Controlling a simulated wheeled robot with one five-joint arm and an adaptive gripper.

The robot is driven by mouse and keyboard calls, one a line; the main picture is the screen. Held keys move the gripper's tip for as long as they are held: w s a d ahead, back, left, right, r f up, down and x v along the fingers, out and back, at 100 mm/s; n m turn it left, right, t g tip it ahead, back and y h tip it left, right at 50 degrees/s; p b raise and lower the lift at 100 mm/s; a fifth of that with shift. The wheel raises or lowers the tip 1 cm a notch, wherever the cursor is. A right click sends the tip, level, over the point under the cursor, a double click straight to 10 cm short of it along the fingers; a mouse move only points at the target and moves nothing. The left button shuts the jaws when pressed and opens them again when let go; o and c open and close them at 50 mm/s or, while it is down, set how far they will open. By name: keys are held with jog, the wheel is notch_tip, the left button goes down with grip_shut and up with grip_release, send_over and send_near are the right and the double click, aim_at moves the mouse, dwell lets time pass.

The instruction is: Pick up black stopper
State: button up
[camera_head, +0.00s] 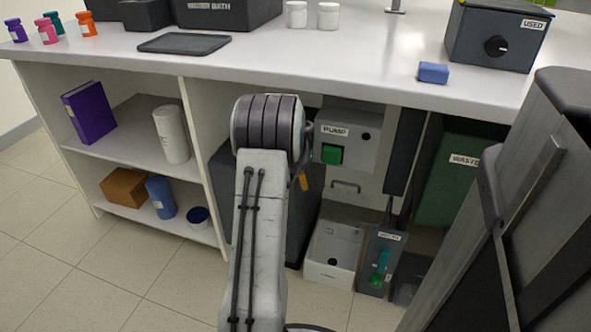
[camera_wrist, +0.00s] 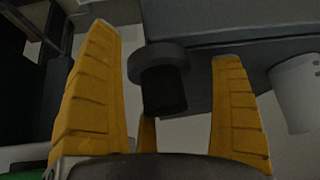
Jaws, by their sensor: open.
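The black stopper (camera_wrist: 160,80) shows in the wrist view, with a wide round head and a narrower body. It lies in the picture between the yellow fingers of my gripper (camera_wrist: 166,43), which are spread apart with a gap on each side of it. I cannot tell how deep between the fingers it sits. In the head view my arm hides the stopper, and only a bit of a yellow finger (camera_head: 304,182) shows beside the arm, below the counter.
The grey pump box (camera_head: 350,130), a white open bin (camera_head: 333,255) and the green waste container (camera_head: 455,185) are at the right. A shelf unit (camera_head: 140,155) is at the left. A white cylinder (camera_wrist: 297,95) shows right of the gripper.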

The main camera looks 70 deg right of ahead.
jog(key=shift+c, duration=0.4)
jog(key=c, duration=1.1)
jog(key=shift+f, duration=0.1)
jog(key=shift+c, duration=0.2)
jog(key=shift+a, duration=0.15)
jog(key=shift+a, duration=0.65)
jog(key=shift+f, duration=0.1)
jog(key=o, duration=1.2)
jog(key=shift+c, duration=0.2)
jog(key=shift+d, duration=0.1)
